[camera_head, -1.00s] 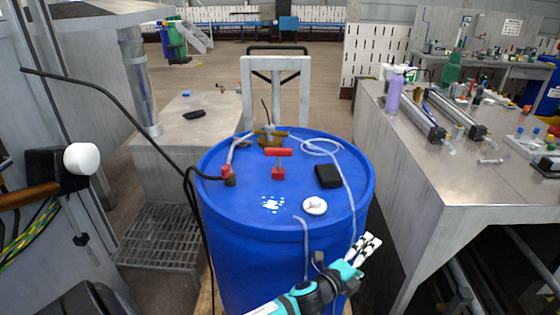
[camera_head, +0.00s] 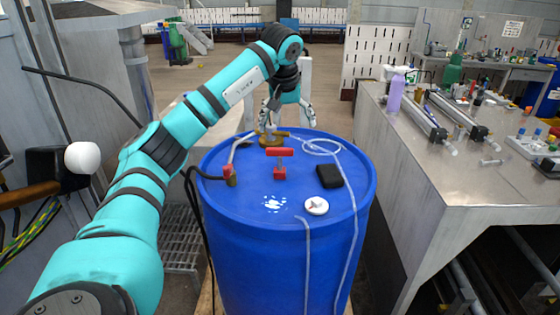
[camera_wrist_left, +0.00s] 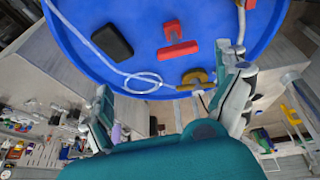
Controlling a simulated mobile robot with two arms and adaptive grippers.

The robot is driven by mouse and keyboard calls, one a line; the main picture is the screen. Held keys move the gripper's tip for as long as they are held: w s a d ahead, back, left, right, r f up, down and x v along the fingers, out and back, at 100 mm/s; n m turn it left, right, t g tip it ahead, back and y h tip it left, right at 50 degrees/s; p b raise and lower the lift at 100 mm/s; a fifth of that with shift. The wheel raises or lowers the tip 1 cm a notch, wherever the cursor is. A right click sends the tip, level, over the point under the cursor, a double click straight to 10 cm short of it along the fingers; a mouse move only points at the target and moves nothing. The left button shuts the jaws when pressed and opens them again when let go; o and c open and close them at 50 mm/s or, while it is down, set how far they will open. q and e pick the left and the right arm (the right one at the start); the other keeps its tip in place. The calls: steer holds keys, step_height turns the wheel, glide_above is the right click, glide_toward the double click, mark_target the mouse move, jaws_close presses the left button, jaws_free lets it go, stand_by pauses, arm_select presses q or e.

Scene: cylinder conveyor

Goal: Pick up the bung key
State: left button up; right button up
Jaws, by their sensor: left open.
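A brass-coloured piece (camera_head: 270,139) sits at the drum's far rim, close to this gripper. My right gripper is not in view.
A black box (camera_head: 329,176), a white cap (camera_head: 316,206) and a clear hose (camera_head: 350,215) are on the drum top. A brass fitting with a red part (camera_head: 229,175) and a black cable stand at its left. A metal bench (camera_head: 440,180) is to the right.

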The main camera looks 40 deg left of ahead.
mark_target(279, 150)
arm_select(q)
steer(key=shift+y, duration=0.3)
steer(key=p+x, duration=0.1)
steer(key=x, duration=0.2)
steer(key=a+x, duration=0.1)
steer(key=x, duration=0.3)
steer(key=s+a+p+x, duration=0.1)
steer(key=x, duration=0.3)
steer(key=shift+p, duration=0.3)
steer(key=x, duration=0.1)
steer(key=p+x, duration=0.1)
steer(key=x, duration=0.1)
steer(key=p+x, duration=0.1)
steer(key=shift+w+a+f, duration=0.2)
steer(key=shift+a+f, duration=0.1)
steer(key=shift+a, duration=0.1)
steer(key=shift+w+f, duration=0.1)
steer(key=shift+f, duration=0.2)
steer(key=shift+r, duration=0.1)
steer(key=c, duration=1.4)
